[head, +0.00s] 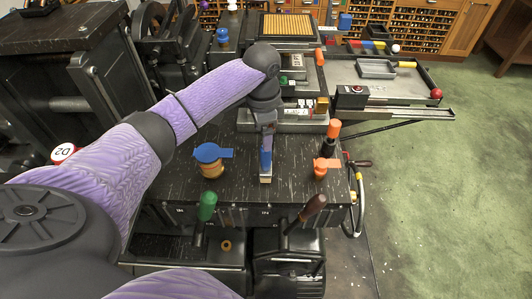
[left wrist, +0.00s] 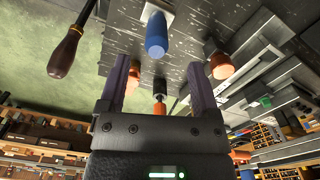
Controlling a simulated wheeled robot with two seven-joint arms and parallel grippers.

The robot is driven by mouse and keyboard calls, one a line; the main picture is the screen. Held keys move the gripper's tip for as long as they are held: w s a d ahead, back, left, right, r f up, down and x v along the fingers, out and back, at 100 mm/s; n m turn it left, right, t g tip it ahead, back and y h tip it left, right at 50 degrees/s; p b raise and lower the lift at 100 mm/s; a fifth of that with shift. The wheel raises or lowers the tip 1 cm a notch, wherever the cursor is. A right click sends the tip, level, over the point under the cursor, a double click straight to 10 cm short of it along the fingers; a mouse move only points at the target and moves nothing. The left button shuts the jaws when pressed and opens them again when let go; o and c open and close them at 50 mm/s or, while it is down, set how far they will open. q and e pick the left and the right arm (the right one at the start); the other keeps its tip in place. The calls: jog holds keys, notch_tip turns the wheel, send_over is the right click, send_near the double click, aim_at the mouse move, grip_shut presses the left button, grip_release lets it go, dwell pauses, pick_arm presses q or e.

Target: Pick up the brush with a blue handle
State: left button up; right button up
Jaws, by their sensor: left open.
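The brush with a blue handle (head: 265,160) is on the dark worktop, its pale end toward the front edge. In the left wrist view its blue handle (left wrist: 156,36) lies just beyond the fingertips, centred between them. My left gripper (head: 267,130) is over the handle's far end in the head view and partly covers it. In the left wrist view the left gripper (left wrist: 157,64) has its two fingers wide apart, with no object held. I cannot tell the exact gap to the handle. My right gripper is not in view.
A blue-lidded jar (head: 210,155) stands left of the brush. An orange-topped jar (head: 321,166) and an orange cylinder (head: 333,129) stand right. A green handle (head: 207,206) and a brown handle (head: 312,208) rise in front. Metal trays and machine parts crowd the back.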

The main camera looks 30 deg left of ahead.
aim_at(266, 154)
pick_arm(q)
jog(key=f, duration=0.2)
jog(key=f+b, duration=0.1)
jog(key=f, duration=0.2)
jog(key=f+b, duration=0.1)
jog(key=f, duration=0.2)
jog(key=shift+w+d, duration=0.1)
jog(key=shift+d, duration=0.2)
jog(key=shift+r, duration=0.1)
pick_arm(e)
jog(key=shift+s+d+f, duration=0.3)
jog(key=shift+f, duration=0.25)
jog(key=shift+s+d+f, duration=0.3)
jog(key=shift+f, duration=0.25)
pick_arm(q)
grip_shut()
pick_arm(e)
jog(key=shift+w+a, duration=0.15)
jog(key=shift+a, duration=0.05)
